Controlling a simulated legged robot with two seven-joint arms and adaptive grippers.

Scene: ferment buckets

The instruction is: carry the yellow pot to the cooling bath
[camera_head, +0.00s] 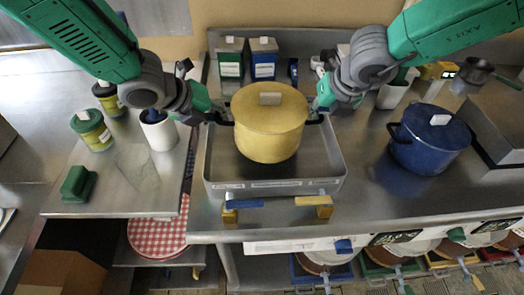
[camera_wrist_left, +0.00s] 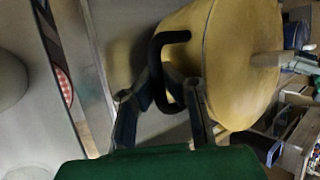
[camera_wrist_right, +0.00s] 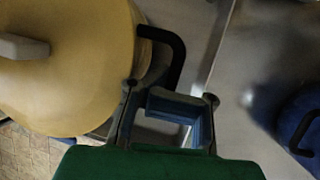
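The yellow pot (camera_head: 268,128), with its lid on, stands upright inside a shallow rectangular metal basin (camera_head: 275,187) that looks like the cooling bath. I cannot tell whether the basin holds water. My left gripper (camera_head: 222,116) is at the pot's left handle; in the left wrist view the black handle (camera_wrist_left: 158,60) reaches between its spread fingers. My right gripper (camera_head: 318,108) is at the right handle; in the right wrist view that handle (camera_wrist_right: 176,58) reaches toward the gap between its spread fingers. Neither gripper appears closed on a handle.
A blue pot (camera_head: 430,140) stands on the counter to the right. Green and blue cartons (camera_head: 263,58) stand behind the basin. Counter in front of the blue pot is clear.

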